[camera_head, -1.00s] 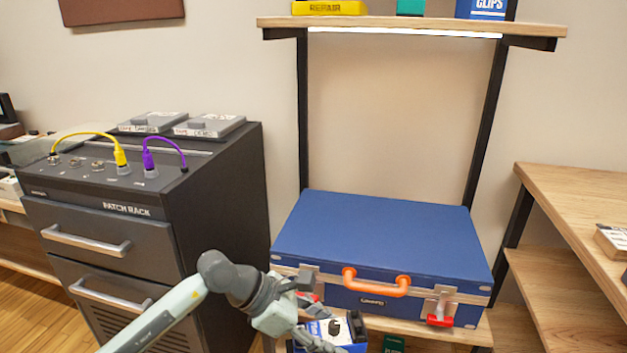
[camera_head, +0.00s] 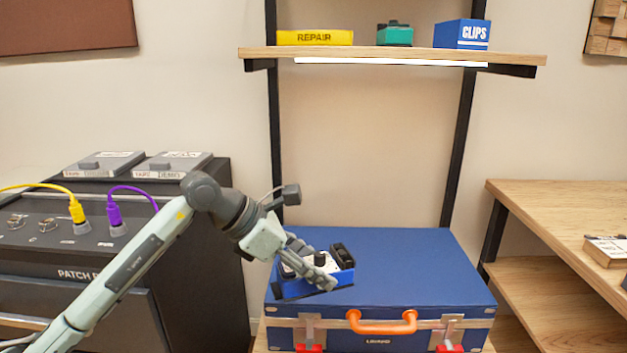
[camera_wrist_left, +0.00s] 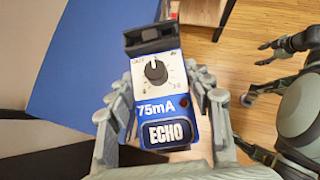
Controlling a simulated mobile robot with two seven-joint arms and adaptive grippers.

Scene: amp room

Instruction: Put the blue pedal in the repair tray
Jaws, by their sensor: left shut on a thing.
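The blue pedal (camera_head: 342,276) is held in my left gripper (camera_head: 312,270), which is shut on it, over the left part of the blue case's lid. I cannot tell whether the pedal touches the lid. The repair tray (camera_head: 315,38), yellow and marked REPAIR, stands on the left of the upper shelf, above and apart from the gripper. Its inside is hidden. My right gripper is not clearly seen in the head view.
The blue case (camera_head: 420,262) with an orange handle lies below the shelf (camera_head: 400,55). A green pedal (camera_head: 394,35) and a blue CLIPS box (camera_head: 462,35) share the shelf. The patch rack (camera_head: 200,230) stands left. Free air lies between case and shelf.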

